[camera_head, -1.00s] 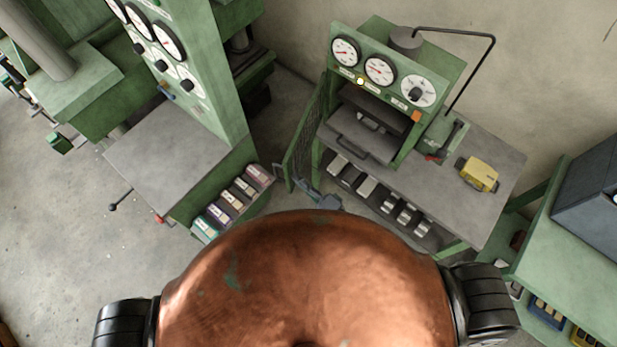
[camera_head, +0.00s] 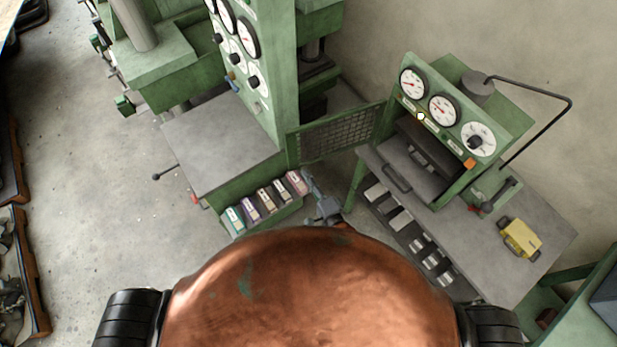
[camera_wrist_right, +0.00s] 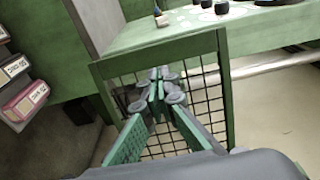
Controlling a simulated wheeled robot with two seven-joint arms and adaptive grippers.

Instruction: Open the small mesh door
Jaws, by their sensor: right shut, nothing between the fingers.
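The small mesh door (camera_head: 343,138) has a green frame with dark wire mesh. It stands swung out at the side of the gauge press, reaching left to the neighbouring green machine. In the right wrist view the door's mesh (camera_wrist_right: 190,92) and top bar fill the middle. My right gripper (camera_wrist_right: 160,82) is shut and empty in front of the mesh; I cannot tell whether it touches it. In the head view the gripper (camera_head: 318,196) shows small below the door, partly hidden by my copper body. My left gripper is out of view.
The gauge press (camera_head: 440,125) stands on a grey bench (camera_head: 530,270) with a yellow box (camera_head: 520,239). Left is a green machine with a grey table (camera_head: 220,145) and a rack of labelled boxes (camera_head: 268,200).

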